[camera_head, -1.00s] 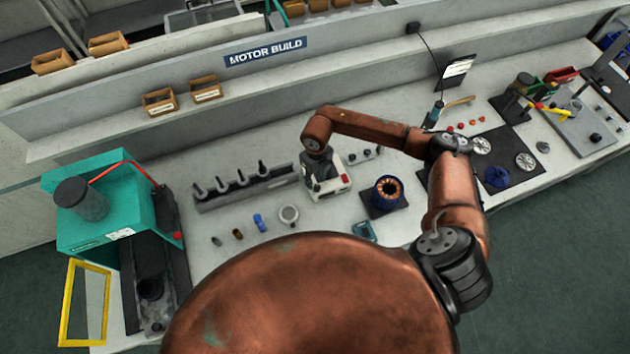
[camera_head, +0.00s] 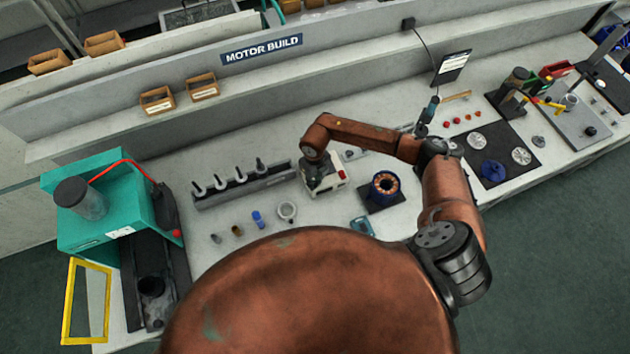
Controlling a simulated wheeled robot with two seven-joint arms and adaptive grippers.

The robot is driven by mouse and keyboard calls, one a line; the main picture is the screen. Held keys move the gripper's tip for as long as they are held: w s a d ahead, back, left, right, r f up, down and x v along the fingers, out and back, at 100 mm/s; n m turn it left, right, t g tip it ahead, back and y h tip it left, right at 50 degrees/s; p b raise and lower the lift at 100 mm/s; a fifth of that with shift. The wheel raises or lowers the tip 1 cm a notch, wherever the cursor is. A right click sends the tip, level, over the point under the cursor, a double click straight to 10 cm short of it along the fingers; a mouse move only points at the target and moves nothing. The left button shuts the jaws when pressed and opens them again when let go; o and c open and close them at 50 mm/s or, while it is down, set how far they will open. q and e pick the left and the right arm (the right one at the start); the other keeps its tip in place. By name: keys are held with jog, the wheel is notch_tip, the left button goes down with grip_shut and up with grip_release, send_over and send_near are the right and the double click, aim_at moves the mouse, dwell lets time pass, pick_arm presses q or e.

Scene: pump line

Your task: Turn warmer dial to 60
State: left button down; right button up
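A small white box with a red button (camera_head: 338,177), which looks like the warmer, stands on the bench near the middle of the head view. My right gripper (camera_head: 317,180) points down over the left part of this box. I cannot tell whether it touches the box. Its fingers are dark and small here, so whether they are open or shut does not show. I cannot make out the dial or its setting; the gripper may cover it. My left gripper is not in view.
A rack with several upright tools (camera_head: 240,184) stands left of the box. A blue motor part with copper windings (camera_head: 384,186) sits close on the right. Small parts and a ring (camera_head: 287,211) lie in front. A teal machine (camera_head: 100,215) stands at the far left.

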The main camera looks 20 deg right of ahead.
grip_shut()
